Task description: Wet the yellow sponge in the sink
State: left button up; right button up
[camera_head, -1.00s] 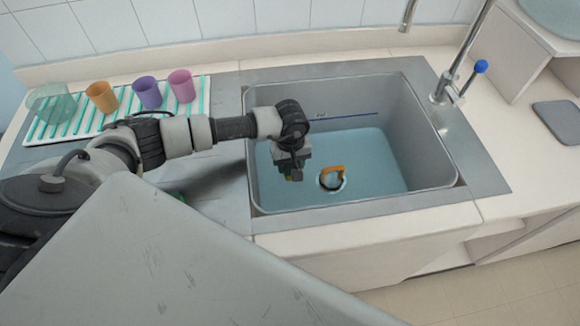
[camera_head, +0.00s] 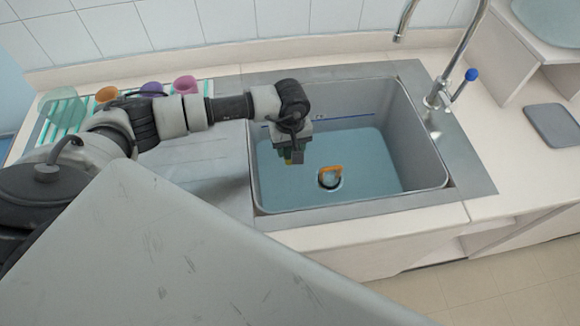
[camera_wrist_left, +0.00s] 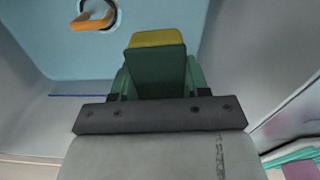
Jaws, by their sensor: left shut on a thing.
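The yellow sponge (camera_head: 287,161) is in my left gripper (camera_head: 293,156), over the left part of the sink (camera_head: 352,204). In the left wrist view the sponge (camera_wrist_left: 157,39) shows its yellow end, with a dark green part below it between the green fingers. The left gripper is shut on it. Bluish water (camera_head: 375,165) covers the sink bottom. The sponge appears above the water; its exact height is hard to tell. My right gripper is not in view.
An orange-handled plug (camera_head: 331,177) sits in the sink bottom, right of the sponge. A tap (camera_head: 438,92) with a blue-tipped lever (camera_head: 471,75) stands at the right rim. Cups (camera_head: 107,94) stand on a striped rack (camera_head: 67,119) at the left. A grey mat (camera_head: 556,126) lies at the right.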

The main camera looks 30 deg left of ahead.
pick_arm(q)
jog(key=shift+r+p, duration=2.4)
jog(key=shift+r, duration=2.5)
notch_tip(320, 180, up, 4)
jog(key=shift+p, duration=0.9)
